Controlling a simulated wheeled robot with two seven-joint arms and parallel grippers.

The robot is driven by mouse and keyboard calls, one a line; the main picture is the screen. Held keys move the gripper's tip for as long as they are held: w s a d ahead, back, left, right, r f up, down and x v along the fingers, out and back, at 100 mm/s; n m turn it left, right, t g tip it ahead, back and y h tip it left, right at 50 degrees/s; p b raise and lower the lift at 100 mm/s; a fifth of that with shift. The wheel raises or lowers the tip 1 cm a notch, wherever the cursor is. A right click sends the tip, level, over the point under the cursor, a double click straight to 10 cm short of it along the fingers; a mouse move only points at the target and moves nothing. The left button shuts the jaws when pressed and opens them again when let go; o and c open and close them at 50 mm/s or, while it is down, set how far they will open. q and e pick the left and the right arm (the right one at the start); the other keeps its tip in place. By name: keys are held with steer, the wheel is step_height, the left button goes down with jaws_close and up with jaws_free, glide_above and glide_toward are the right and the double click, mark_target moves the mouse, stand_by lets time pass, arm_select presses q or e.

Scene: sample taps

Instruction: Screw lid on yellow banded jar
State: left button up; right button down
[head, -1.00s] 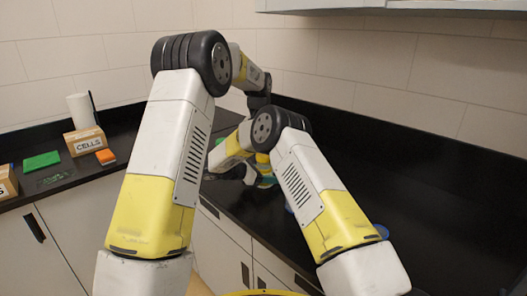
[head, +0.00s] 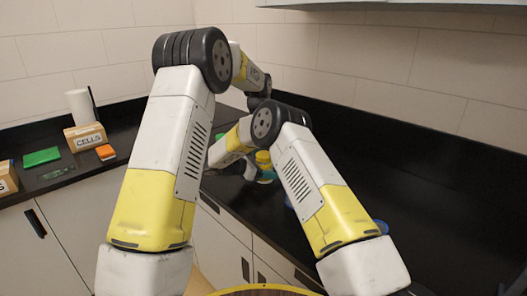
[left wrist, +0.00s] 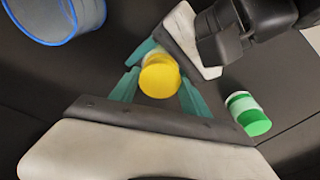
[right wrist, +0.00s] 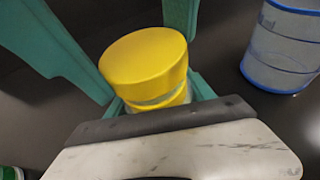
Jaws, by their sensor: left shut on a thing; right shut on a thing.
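The yellow lid (right wrist: 145,62) sits on top of the yellow banded jar (right wrist: 165,99), whose clear side shows just below it. In the right wrist view it looks slightly tilted; I cannot tell whether it is seated on the threads. My left gripper (left wrist: 159,80) has its teal fingers on both sides of the yellow lid and is shut on it from above. My right gripper (right wrist: 157,100) is shut on the jar's body below the lid. The jar's lower part is hidden by the right gripper. In the head view my right arm hides most of both grippers.
A jar with a green lid (left wrist: 250,115) stands close by on the black counter. A box marked CELLS (head: 86,137), a green block (head: 41,157) and an orange block (head: 105,152) are on the left counter.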

arm_select(q)
steer(key=shift+f, duration=0.35)
steer(key=m, duration=0.6)
steer(key=shift+w+a+g+h, duration=0.15)
steer(key=shift+g+h, duration=0.25)
steer(key=m+g, duration=0.1)
steer(key=m, duration=0.6)
steer(key=shift+w, duration=0.1)
steer(key=o, duration=1.3)
steer(key=shift+r, duration=2.25)
